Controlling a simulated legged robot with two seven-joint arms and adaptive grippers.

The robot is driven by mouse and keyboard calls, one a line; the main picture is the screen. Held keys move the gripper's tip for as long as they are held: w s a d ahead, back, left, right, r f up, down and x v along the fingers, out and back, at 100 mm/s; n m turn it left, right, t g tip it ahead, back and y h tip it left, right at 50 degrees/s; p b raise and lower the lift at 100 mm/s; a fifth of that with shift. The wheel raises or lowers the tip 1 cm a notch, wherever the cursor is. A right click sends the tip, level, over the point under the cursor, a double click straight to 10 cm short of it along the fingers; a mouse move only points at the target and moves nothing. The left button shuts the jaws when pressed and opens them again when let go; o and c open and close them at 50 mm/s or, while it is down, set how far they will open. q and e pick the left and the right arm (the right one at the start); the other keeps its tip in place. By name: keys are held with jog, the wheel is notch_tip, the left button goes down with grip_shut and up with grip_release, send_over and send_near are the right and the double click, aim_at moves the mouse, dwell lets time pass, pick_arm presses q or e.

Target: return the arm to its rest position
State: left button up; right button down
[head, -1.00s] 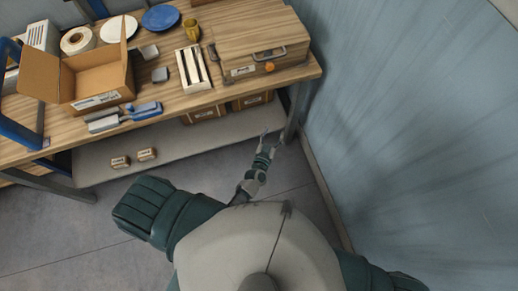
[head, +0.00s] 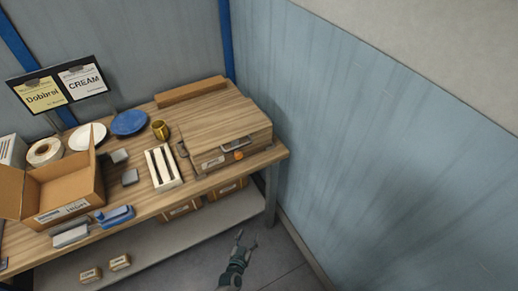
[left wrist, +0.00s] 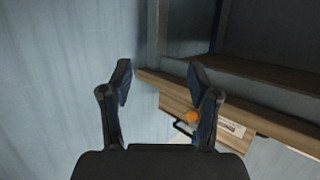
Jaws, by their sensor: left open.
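My left gripper (head: 247,239) is at the bottom of the head view, in front of the bench and left of its right leg. Its two fingers are spread and nothing is between them. In the left wrist view the fingers (left wrist: 160,82) stand wide apart and empty, with the wooden box (left wrist: 165,97) and its orange knob beyond. My right gripper is not in view.
The wooden bench (head: 200,194) carries the wooden box (head: 225,135), a gold mug (head: 160,130), an open cardboard box (head: 65,187) and a blue tool (head: 115,216). Small boxes (head: 120,262) sit on the lower shelf. A blue wall (head: 380,130) stands at the right. Floor near the gripper is clear.

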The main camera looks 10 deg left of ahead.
pick_arm(q)
jog(key=s+a+f+m+g, duration=0.1)
jog(key=s+a+f+g, duration=0.15)
jog(key=s+f, duration=0.7)
jog(key=s+a+f+g, duration=0.1)
jog(key=s+f+g, duration=0.3)
jog(key=s+f, duration=0.55)
jog(key=s+a+f+g+y, duration=0.1)
jog(key=s+a+f+g, duration=0.2)
jog(key=s, duration=0.8)
jog(key=s+a+f+g+y, duration=0.1)
jog(key=s+a+f+g, duration=0.3)
jog(key=s+a+f, duration=0.3)
jog(key=s+f, duration=0.3)
jog(key=s, duration=0.1)
jog(key=shift+s, duration=0.15)
jog(key=shift+r, duration=0.1)
